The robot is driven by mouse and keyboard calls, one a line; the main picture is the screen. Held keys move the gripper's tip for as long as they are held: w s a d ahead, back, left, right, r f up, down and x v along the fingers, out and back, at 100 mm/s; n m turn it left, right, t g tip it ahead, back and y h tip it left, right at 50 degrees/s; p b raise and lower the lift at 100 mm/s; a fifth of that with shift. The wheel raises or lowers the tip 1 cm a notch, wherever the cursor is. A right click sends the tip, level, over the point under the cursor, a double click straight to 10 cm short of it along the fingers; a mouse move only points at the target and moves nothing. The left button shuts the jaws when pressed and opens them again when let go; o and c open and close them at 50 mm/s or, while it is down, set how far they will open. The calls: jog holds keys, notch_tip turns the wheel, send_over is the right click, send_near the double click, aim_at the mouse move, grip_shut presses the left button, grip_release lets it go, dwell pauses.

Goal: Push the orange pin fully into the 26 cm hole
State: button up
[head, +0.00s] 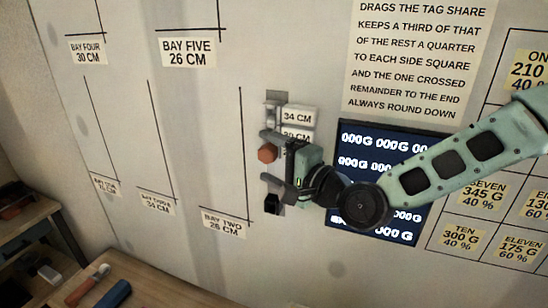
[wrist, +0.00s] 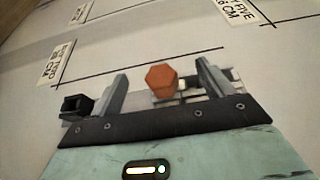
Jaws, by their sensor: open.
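The orange pin (head: 266,153) is a hexagonal-headed peg on a narrow grey plate (head: 274,97) on the wall. My gripper (head: 269,159) is open, with one finger above the pin and one below it. In the wrist view the pin (wrist: 161,81) lies between the two spread fingers of my gripper (wrist: 162,69), with a visible gap on each side. Labels reading 34 CM (head: 297,117) and 30 CM (head: 297,137) stand right of the plate. My gripper hides any lower label, and I cannot see the 26 cm hole or how deep the pin sits.
A black block-like part (head: 272,204) sticks out at the plate's lower end, close to my lower finger; it also shows in the wrist view (wrist: 76,105). A dark display (head: 375,145) is behind my arm. A wooden table (head: 150,290) is below. The wall left of the plate is flat.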

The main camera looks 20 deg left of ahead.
jog(key=shift+s+a+b, duration=0.2)
jog(key=shift+s+b, duration=0.2)
jog(key=shift+s, duration=2.35)
jog(key=shift+s+f, duration=0.1)
jog(key=s+d+f+n+g+h+b, duration=0.2)
jog(key=s+d+f+n+g+h, duration=0.3)
jog(key=s+d+f+n+h, duration=0.45)
jog(key=s+d+f+n+g+h+b, duration=0.1)
jog(key=s+d, duration=0.4)
jog(key=d, duration=0.5)
jog(key=s+d+f+n+g+h+b, duration=0.1)
jog(key=s+d+h, duration=0.4)
jog(key=d, duration=0.5)
jog(key=shift+s+d+n+g+b, duration=0.15)
jog(key=shift+d+n+g+b, duration=0.2)
jog(key=shift+n+g+b, duration=0.4)
